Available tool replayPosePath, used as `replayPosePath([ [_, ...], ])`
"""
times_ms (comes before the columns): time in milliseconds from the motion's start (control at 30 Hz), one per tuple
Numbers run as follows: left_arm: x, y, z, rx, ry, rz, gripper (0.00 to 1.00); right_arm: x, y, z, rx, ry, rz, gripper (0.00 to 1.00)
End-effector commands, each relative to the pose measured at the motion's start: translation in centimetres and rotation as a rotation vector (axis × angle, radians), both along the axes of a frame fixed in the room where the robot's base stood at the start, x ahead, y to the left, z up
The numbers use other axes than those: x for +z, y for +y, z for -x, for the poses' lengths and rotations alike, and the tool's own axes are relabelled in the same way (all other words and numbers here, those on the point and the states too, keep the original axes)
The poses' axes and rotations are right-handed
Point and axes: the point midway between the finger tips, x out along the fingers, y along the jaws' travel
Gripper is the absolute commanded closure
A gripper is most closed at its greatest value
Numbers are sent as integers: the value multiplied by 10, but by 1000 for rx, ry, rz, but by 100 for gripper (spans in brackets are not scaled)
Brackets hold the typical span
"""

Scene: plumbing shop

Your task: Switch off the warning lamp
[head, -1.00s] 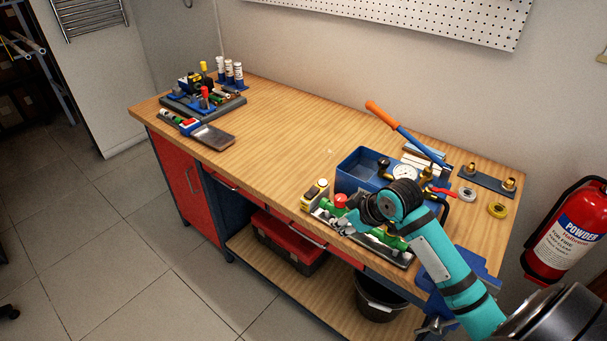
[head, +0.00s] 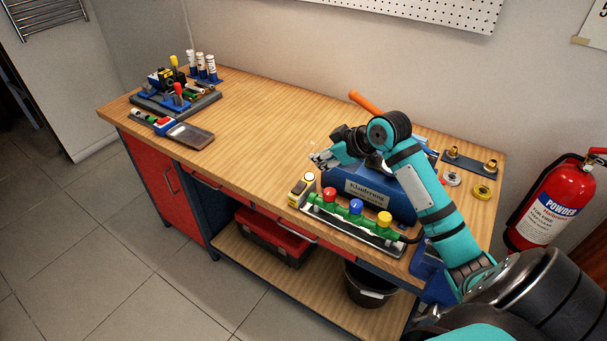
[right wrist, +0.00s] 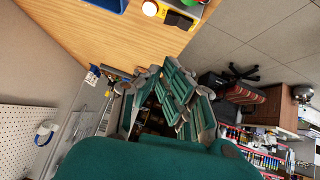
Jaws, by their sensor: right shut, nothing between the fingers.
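What looks like the warning lamp (head: 308,178) is a small pale dome at the end of a yellow and black box (head: 297,193), on the bench's front edge left of the valve manifold. In the right wrist view the dome (right wrist: 150,8) is bright white with an orange rim, at the top edge, with the yellow and black box (right wrist: 178,18) beside it. I cannot tell for sure whether it is lit. My right gripper (head: 322,159) is shut and empty, above the bench behind the lamp box and apart from it. My left gripper is out of view.
The manifold with red, blue and yellow knobs (head: 355,207) runs right of the lamp box. A blue pump tank (head: 375,192) stands behind it, partly hidden by my arm. Fittings (head: 465,160) lie at the back right. The bench's middle (head: 260,120) is clear.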

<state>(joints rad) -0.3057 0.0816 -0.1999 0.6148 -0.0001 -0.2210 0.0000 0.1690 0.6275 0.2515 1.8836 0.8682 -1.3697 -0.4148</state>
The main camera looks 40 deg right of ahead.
Motion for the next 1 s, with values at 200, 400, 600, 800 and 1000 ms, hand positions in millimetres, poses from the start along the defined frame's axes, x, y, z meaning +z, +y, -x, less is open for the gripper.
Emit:
replayPosePath([
  [200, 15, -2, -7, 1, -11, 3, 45, -29, 10, -31, 0, 4, -6, 100],
  [400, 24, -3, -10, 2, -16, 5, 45, -59, 18, -59, 0, 4, -4, 100],
  [600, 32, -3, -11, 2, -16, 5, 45, -87, 13, -58, -1, 3, -1, 100],
  [800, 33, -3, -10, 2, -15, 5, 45, -98, 12, -58, -1, 1, 1, 100],
  [1000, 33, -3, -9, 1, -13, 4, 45, -98, 12, -58, 0, 0, 2, 100],
])
